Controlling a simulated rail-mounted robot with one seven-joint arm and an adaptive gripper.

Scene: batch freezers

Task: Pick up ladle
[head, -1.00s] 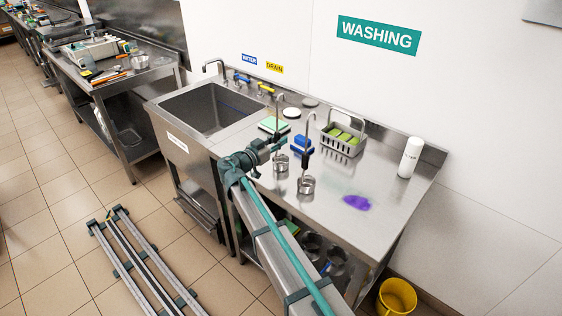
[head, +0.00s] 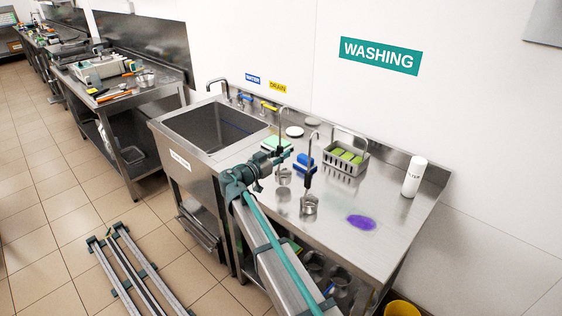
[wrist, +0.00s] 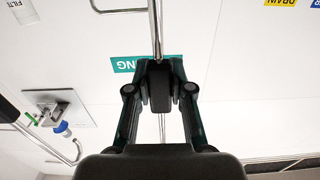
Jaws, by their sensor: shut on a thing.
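Two steel ladles with hooked tops and dark grips stand out in the head view over the washing bench. My gripper (head: 286,154) is shut on the upright handle of the left ladle (head: 284,177). In the wrist view the ladle handle (wrist: 155,25) runs up from between my closed fingers (wrist: 158,85). The ladle hangs upright, cup down; whether its cup touches the bench top is hard to tell. The other ladle (head: 309,205) is upright, just right and nearer, apart from my gripper.
The steel bench (head: 400,220) holds a blue sponge (head: 304,160), a wire basket of green sponges (head: 345,158), a white bottle (head: 414,176) and a purple spill (head: 361,222). A sink (head: 215,125) lies left. The wall is close behind.

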